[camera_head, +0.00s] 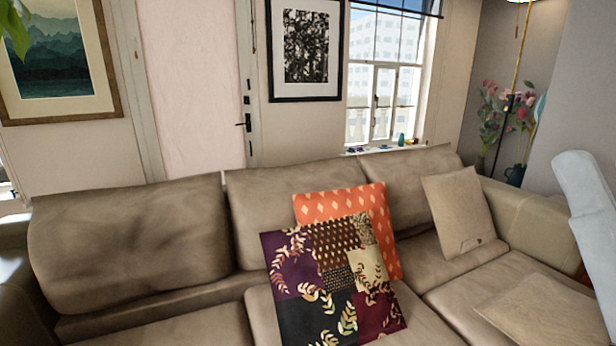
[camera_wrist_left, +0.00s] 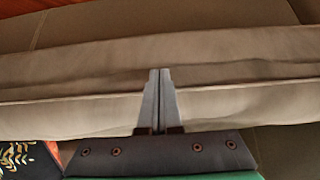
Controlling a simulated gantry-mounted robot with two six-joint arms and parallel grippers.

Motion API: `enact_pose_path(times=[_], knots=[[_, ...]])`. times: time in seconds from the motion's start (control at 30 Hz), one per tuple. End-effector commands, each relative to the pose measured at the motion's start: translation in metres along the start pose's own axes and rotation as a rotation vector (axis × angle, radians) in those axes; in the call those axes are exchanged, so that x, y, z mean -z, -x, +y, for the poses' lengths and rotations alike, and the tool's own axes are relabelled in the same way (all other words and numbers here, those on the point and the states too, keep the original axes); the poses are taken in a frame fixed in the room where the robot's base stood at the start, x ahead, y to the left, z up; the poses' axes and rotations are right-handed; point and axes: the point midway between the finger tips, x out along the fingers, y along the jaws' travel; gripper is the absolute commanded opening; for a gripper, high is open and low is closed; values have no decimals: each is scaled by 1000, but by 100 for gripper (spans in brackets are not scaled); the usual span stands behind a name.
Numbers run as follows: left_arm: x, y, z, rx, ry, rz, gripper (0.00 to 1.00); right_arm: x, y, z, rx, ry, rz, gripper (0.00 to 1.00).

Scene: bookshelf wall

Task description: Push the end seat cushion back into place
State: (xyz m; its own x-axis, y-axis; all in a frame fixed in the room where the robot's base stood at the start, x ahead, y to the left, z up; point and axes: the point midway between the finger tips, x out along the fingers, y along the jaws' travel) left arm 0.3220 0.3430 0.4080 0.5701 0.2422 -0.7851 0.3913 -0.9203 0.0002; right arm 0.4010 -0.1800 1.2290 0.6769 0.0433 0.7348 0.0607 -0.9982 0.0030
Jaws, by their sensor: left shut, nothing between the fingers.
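A long brown-grey sofa fills the lower head view. Its left-end seat cushion (camera_head: 185,328) shows only partly, below the left back cushion (camera_head: 130,245). The right-end seat cushion (camera_head: 475,280) lies by the right armrest, with a flat tan pad (camera_head: 540,312) on its front part. I cannot tell which end is meant. My left gripper (camera_wrist_left: 159,72) is shut and empty in the left wrist view. Its fingertips overlap a tan cushion edge (camera_wrist_left: 230,75); I cannot tell whether they touch it. My right gripper is out of view.
A dark patterned pillow (camera_head: 330,285) and an orange pillow (camera_head: 345,205) lean mid-sofa. A tan pillow (camera_head: 458,212) leans near the right armrest (camera_head: 535,225). Behind are a door (camera_head: 195,80) and a window (camera_head: 385,85). A pale arm link of mine stands at the right edge.

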Motion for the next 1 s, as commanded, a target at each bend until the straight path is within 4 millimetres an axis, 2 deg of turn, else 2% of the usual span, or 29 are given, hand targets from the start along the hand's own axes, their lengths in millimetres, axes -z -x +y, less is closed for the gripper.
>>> enact_pose_path(times=[0.1, 0.43, 0.63, 0.87, 0.93, 1.0], knots=[[1, 4, 0, 0, 0, 7, 0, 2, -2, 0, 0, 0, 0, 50], [-36, 32, 0, 0, 1, 2, 0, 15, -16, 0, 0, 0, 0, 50], [-46, 38, 0, 1, 0, 4, 0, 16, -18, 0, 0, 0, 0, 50], [-44, 38, 0, 0, -3, 8, 0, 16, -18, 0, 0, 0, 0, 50], [-32, 42, 2, -1, -24, 40, 0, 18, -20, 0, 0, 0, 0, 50], [-5, 49, 7, -2, -71, 112, 0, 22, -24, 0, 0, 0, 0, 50]])
